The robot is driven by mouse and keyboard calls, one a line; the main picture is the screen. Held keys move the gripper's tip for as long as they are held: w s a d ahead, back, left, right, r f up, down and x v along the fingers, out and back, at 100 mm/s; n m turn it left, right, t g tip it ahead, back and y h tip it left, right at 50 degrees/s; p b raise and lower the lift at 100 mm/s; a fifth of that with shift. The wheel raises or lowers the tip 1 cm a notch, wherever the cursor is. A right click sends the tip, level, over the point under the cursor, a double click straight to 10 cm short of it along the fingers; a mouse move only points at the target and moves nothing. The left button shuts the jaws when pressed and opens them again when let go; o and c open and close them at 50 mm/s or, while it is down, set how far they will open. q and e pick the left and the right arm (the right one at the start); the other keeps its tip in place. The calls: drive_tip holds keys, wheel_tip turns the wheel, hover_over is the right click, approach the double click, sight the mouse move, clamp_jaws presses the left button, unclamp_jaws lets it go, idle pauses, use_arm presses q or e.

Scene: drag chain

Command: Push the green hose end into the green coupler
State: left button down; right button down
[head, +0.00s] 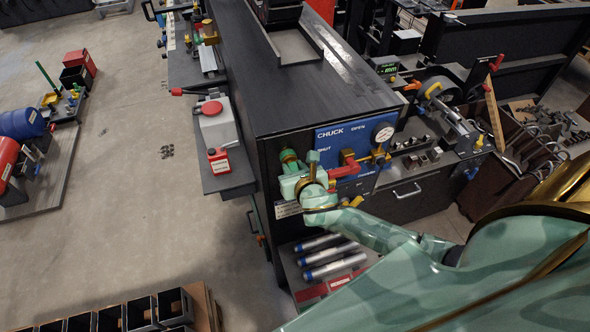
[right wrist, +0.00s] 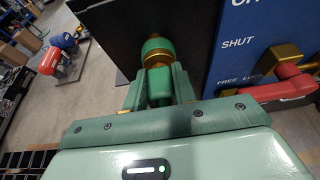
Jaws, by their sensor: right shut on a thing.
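The green coupler (head: 289,157) sits at the left edge of the blue chuck panel. In the right wrist view the coupler (right wrist: 157,46) shows as a green round body with a brass ring below it. My right gripper (head: 301,167) is close in front of it. In the right wrist view my right gripper (right wrist: 160,88) is shut on the green hose end (right wrist: 160,80), which lines up closely with the brass ring. I cannot tell how deep it sits in the coupler. The rest of the hose is hidden. My left gripper is not in view.
The blue panel (head: 338,136) has a red lever (head: 346,169) and a gauge (head: 383,132) right of my gripper. A side shelf (head: 229,178) with a red container (head: 219,161) lies left. Silver cylinders (head: 328,256) lie below.

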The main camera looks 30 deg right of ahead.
drive_tip(key=shift+w, duration=0.1)
drive_tip(key=c, duration=1.1)
unclamp_jaws()
drive_tip(key=shift+w, duration=0.1)
drive_tip(key=shift+o, duration=0.2)
drive_tip(key=b+v, duration=0.1)
drive_tip(key=v, duration=1.5)
